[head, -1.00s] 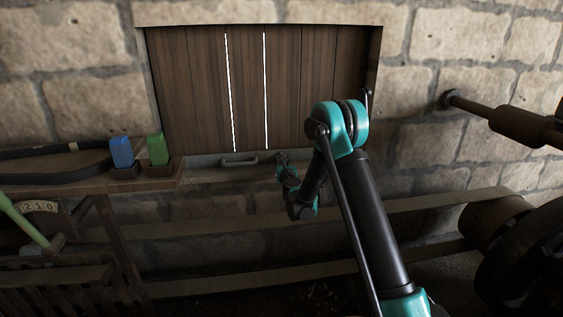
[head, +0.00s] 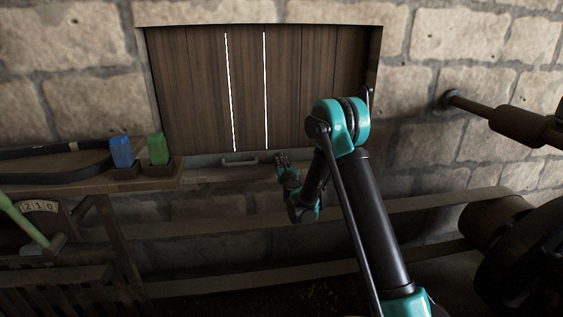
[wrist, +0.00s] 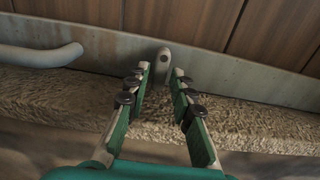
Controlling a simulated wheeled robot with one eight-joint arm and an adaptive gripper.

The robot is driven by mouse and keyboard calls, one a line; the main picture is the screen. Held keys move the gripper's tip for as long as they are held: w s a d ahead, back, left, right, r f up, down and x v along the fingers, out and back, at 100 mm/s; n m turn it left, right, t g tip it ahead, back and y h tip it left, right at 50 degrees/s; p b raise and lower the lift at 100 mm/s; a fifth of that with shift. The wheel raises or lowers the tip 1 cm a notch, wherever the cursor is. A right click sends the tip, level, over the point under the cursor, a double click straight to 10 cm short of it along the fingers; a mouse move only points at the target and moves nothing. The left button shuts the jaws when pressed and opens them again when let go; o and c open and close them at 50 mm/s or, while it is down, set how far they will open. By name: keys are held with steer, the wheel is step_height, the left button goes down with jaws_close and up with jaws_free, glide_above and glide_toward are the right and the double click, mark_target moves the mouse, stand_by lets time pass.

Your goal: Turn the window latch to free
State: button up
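The window latch (wrist: 163,60) shows in the wrist view as a small grey, rounded, upright tab on the metal strip at the foot of the wooden shutter. My gripper (wrist: 161,73) is open, with one green-padded finger on each side of the latch's lower end. I cannot tell whether either finger touches it. In the head view my gripper (head: 281,157) is small, at the shutter's lower edge, and hides the latch. The brown plank shutter (head: 210,90) fills the wall opening, with bright light lines between some planks.
A grey bar handle (head: 239,160) is left of my gripper and also shows in the wrist view (wrist: 40,56). A rough stone sill (wrist: 60,100) lies below. A bench (head: 80,187) with blue (head: 121,152) and green (head: 157,149) blocks stands left. Drive belts (head: 400,207) run below.

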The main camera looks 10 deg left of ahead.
steer(key=v, duration=1)
steer(key=shift+s+r, duration=0.1)
steer(key=shift+s, duration=0.05)
steer(key=s+d+r+n+g+y, duration=0.25)
steer(key=s+r+n, duration=0.2)
steer(key=n, duration=0.45)
steer(key=s+d+r+n+g+y, duration=0.1)
steer(key=s+d+r+n+g, duration=0.2)
steer(key=s+n, duration=0.45)
steer(key=s+d+f+n+g+h, duration=0.2)
steer(key=s+d+f+n, duration=0.2)
steer(key=s+d, duration=0.4)
steer(key=s+d+f+n+g+h, duration=0.3)
steer(key=s+d+n, duration=0.4)
steer(key=s, duration=0.4)
steer(key=s+d+f+n+g+h, duration=0.2)
steer(key=s+d+f+n, duration=0.3)
steer(key=s+d, duration=0.3)
steer(key=shift+s+d+g+h, duration=0.35)
steer(key=shift+s+d+h, duration=0.05)
steer(key=shift+s+h, duration=0.35)
